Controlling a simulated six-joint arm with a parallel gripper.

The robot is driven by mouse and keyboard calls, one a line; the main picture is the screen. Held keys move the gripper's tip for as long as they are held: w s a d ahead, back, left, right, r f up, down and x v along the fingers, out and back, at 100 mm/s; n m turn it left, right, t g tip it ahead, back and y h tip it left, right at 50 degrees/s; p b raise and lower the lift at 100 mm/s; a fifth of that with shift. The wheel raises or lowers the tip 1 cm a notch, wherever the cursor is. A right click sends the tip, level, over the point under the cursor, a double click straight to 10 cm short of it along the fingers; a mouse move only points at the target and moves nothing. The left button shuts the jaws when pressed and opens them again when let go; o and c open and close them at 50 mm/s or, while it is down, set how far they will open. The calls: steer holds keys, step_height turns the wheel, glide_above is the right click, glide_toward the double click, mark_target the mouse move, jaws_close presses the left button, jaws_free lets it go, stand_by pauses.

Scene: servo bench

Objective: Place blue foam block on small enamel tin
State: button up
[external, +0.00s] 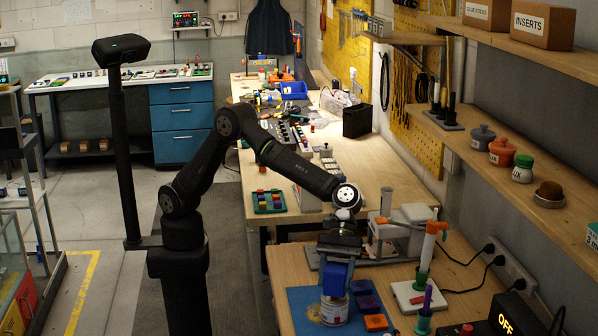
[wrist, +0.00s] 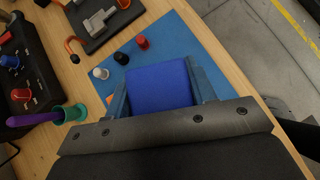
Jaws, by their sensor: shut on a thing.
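My gripper (external: 337,266) points down over the right-hand bench and is shut on the blue foam block (wrist: 160,88). In the wrist view the block sits between the two blue fingers. In the external view the gripper's blue fingers and the block run together in one blue shape. A small pale tin (external: 334,313) with a coloured label stands upright on a blue mat, directly below the block. The block's lower edge overlaps the tin's top in the picture; I cannot tell whether they touch. The tin is hidden in the wrist view.
Purple and orange flat pieces (external: 376,322) lie on the mat (external: 298,300) right of the tin. A white stand with a green cup and orange-white tool (external: 425,255) is farther right. Another green cup (external: 424,322) holds a purple tool.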

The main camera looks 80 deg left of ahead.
steer(key=shift+f, duration=0.75)
steer(key=shift+f, duration=0.1)
steer(key=o, duration=1)
steer(key=shift+c, duration=0.2)
steer(key=v, duration=1.2)
steer(key=shift+s, duration=0.15)
